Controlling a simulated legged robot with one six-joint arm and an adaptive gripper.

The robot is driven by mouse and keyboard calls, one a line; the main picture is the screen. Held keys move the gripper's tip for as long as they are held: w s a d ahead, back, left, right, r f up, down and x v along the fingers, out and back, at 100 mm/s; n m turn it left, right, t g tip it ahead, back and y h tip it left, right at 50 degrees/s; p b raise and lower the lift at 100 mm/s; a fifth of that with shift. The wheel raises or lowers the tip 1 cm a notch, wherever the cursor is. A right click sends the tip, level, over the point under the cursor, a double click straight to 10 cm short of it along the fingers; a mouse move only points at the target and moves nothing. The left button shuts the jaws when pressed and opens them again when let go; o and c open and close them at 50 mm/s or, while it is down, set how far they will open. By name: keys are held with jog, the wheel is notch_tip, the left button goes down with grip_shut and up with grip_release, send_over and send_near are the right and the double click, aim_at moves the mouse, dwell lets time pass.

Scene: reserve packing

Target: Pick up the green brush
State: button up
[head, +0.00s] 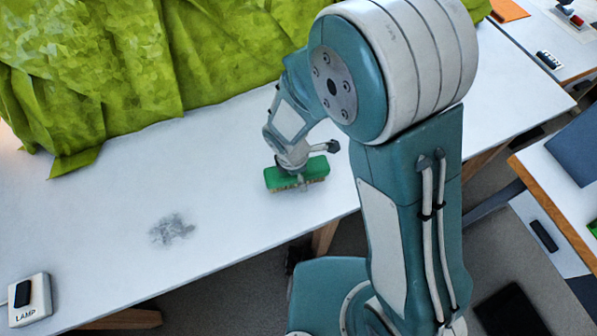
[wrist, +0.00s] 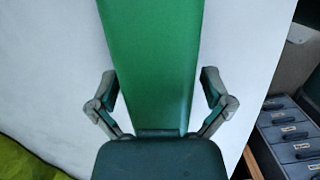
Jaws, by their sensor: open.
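The green brush (head: 297,174) lies on the white table near its front edge, bristles down, in the head view. In the wrist view its green back (wrist: 155,65) runs up the middle of the picture. My gripper (wrist: 160,90) is open, with one finger on each side of the brush and a gap showing at the fingertips. In the head view my gripper (head: 297,160) is right at the brush, and partly hides it. Whether the palm touches the brush I cannot tell.
A green crumpled cloth (head: 130,60) covers the back of the white table (head: 90,200). A dark smudge (head: 172,229) lies left of the brush. A lamp switch box (head: 30,300) sits at the front left. Drawers (wrist: 290,135) stand beyond the table edge.

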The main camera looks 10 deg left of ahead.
jog(key=shift+a+f, duration=0.1)
jog(key=shift+f, duration=0.2)
jog(key=shift+a, duration=0.25)
jog(key=shift+c, duration=1.3)
jog(key=shift+d, duration=0.2)
jog(key=c, duration=0.8)
jog(key=shift+c, duration=0.2)
